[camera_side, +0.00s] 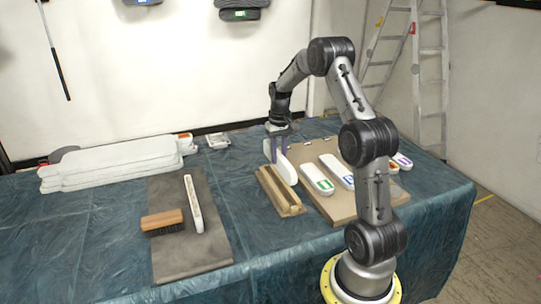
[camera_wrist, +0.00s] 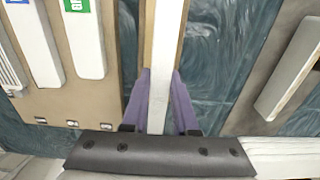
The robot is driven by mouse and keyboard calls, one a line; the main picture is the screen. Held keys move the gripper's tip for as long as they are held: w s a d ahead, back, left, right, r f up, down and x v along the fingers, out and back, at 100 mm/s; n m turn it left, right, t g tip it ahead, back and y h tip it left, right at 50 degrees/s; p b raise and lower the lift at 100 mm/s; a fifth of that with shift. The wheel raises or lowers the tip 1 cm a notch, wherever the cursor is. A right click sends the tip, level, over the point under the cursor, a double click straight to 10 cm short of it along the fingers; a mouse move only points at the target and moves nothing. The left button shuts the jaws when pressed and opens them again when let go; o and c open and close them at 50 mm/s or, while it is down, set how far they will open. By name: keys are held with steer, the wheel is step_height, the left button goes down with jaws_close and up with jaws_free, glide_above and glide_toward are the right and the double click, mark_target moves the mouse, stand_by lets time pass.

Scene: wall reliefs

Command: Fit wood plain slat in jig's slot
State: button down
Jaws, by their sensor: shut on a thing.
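My gripper (camera_side: 275,150) has purple fingers and is shut on a pale, plain slat (camera_side: 285,168). The wooden jig (camera_side: 270,190) with a long slot lies on the table below it, left of the brown board. In the side view the slat stands on edge at the jig's far end and rises above its rails. In the wrist view the slat (camera_wrist: 165,60) runs between my fingers (camera_wrist: 160,92), lined up with the jig (camera_wrist: 149,35), whose rails show at both sides. Whether the slat's lower edge is inside the slot cannot be told.
A brown board (camera_side: 335,205) right of the jig holds several labelled white slats (camera_side: 317,180).

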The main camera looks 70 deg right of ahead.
mark_target(279, 169)
steer(key=shift+f, duration=2.7)
steer(key=shift+f, duration=1.5)
steer(key=c, duration=0.6)
jaws_free()
